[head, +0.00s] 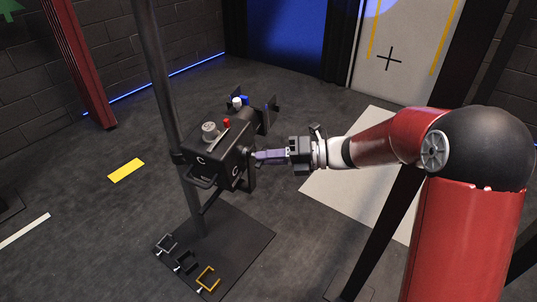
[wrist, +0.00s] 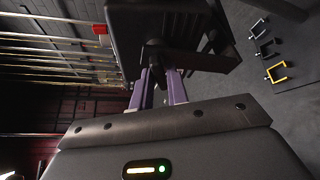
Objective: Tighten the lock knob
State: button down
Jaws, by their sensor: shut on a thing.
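A black box (head: 205,178) is mounted on an upright grey pole (head: 163,90). It also shows in the wrist view (wrist: 155,22). My gripper (head: 257,156) reaches in from the right, its purple fingers at the box's right side. In the wrist view the fingers (wrist: 161,82) close around a small dark knob (wrist: 154,50) that sticks out below the box; I take it for the lock knob. Most of the knob is hidden between the fingers in the head view. How tight it sits cannot be told.
A grey round knob (head: 209,130) and a red button (head: 227,123) sit on top of the box. Grey, black and yellow brackets (head: 207,279) lie on the dark base plate (head: 248,240). Floor to the left is mostly clear.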

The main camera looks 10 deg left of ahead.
jog(key=m+y, duration=0.1)
jog(key=m, duration=0.3)
jog(key=shift+f+g+y, duration=0.2)
jog(key=shift+g+y, duration=0.2)
jog(key=shift+m, duration=0.3)
jog(key=c, duration=1.5)
grip_release()
